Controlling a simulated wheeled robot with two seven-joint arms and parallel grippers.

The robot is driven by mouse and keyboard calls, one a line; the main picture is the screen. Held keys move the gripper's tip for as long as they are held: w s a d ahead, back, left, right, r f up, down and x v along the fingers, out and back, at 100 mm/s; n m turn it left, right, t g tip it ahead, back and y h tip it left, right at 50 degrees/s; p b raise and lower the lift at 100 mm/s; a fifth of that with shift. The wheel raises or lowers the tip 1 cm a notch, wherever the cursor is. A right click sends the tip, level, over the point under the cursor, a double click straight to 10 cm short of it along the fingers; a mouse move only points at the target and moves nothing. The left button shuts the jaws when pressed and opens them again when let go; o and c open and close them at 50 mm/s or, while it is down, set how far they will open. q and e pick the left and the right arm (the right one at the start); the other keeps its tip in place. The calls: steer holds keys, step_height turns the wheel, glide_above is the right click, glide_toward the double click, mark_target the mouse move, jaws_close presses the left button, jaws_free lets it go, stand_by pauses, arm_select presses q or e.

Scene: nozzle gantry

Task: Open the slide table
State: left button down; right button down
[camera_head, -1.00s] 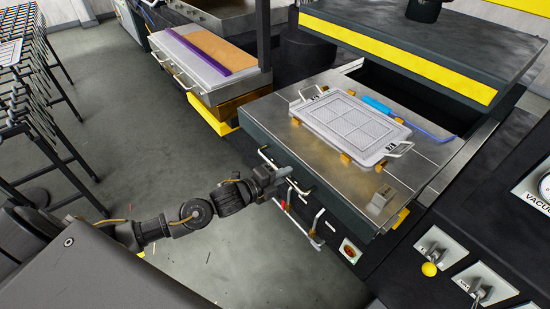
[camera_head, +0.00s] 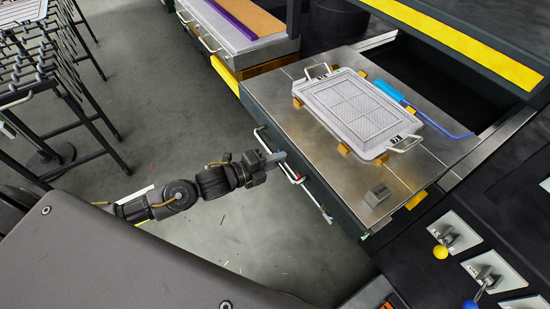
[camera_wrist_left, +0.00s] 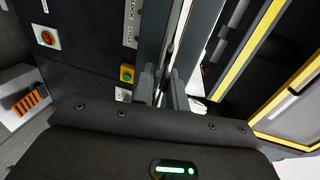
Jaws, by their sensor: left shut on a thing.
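The slide table (camera_head: 300,120) is a steel plate with a dark front, standing out from the machine with a dark opening behind it. A bar handle (camera_head: 312,194) runs along its front edge. My left gripper (camera_head: 277,158) reaches in from the left and is shut on this handle. In the left wrist view my left gripper's (camera_wrist_left: 163,90) two fingers stand on either side of a narrow bar; the contact itself is hard to make out. My right gripper is not in view.
A grey framed tray (camera_head: 362,108) and a blue-handled tool (camera_head: 390,92) lie on the table. Another bench (camera_head: 235,38) stands at the upper left, dark racks (camera_head: 50,90) at the left. Levers (camera_head: 445,238) are at the lower right. The floor (camera_head: 150,100) between is clear.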

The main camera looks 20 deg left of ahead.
arm_select(q)
steer(key=c, duration=1.5)
jaws_free()
steer(key=b+v, duration=0.3)
steer(key=v, duration=0.7)
steer(key=shift+s, duration=0.3)
steer(key=shift+a, duration=0.15)
